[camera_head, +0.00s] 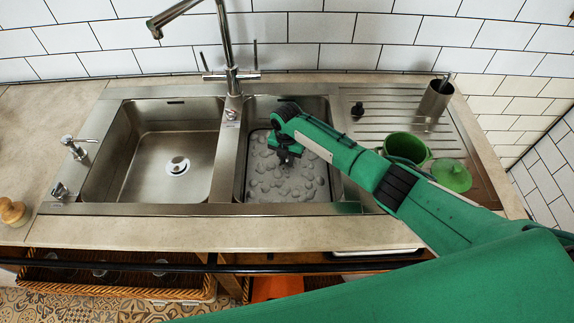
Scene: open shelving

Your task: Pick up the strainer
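No thing in view is plainly a strainer. A grey rectangular insert (285,188) with a bumpy or pierced surface lies in the right sink basin and may be it. A small round drain piece (178,166) sits in the left basin. My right gripper (287,158) points down over the upper middle of the grey insert and hides part of it. Its fingers are small and dark, and I cannot tell whether they are open or touch the insert. My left gripper is not in view.
A faucet (228,50) rises behind the two basins. On the right drainboard stand a green pot (407,148), a green lid (451,175) and a metal cup (436,99). A soap dispenser (73,147) is at the left. The left counter is mostly clear.

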